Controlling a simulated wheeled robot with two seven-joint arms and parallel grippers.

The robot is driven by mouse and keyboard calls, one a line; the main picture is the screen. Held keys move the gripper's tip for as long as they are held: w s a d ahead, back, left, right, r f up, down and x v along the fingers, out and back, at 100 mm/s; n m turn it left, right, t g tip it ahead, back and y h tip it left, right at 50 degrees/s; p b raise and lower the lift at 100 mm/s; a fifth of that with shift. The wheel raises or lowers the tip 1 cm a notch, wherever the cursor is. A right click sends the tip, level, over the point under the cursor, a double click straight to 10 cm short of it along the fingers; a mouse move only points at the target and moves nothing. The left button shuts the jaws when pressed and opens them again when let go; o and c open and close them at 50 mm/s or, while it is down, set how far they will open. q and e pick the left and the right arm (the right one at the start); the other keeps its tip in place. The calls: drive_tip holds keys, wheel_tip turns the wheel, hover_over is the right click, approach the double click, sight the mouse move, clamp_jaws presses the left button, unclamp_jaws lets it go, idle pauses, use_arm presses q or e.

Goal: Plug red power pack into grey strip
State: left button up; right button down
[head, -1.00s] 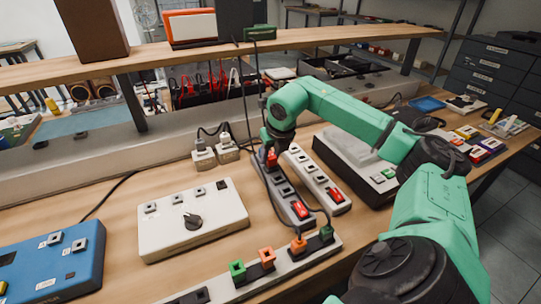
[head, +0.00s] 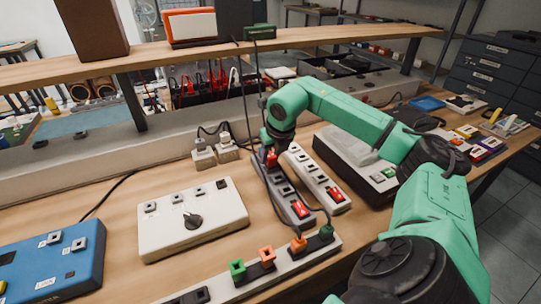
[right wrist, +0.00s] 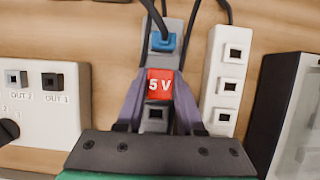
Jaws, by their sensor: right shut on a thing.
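The red power pack (right wrist: 159,87), marked 5 V, is between the fingers of my right gripper (right wrist: 160,103). It is over the grey strip (right wrist: 157,62), in line with its row of sockets. The pack also shows in the head view (head: 271,159) at the far end of the grey strip (head: 283,188), below my right gripper (head: 270,150). I cannot tell whether it is fully seated or just resting on the strip. A blue plug (right wrist: 162,42) sits in the strip beyond the pack, and an open socket shows on the near side. My left gripper is not in view.
A white strip (head: 316,178) lies close on the right of the grey one. A white box with a knob (head: 190,218) is on the left. A grey device (head: 352,165) stands further right. Black cables hang down near the gripper. A front strip (head: 300,257) holds several coloured plugs.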

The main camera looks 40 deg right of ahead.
drive_tip(key=shift+f, duration=0.1)
idle(0.8)
drive_tip(key=shift+c, duration=2.2)
unclamp_jaws()
drive_tip(key=w+p+v, duration=0.2)
drive_tip(key=p+v, duration=0.5)
drive_tip(key=v, duration=1.3)
drive_tip(key=shift+d+r, duration=0.35)
drive_tip(key=shift+r, duration=0.15)
drive_tip(key=shift+s, duration=0.1)
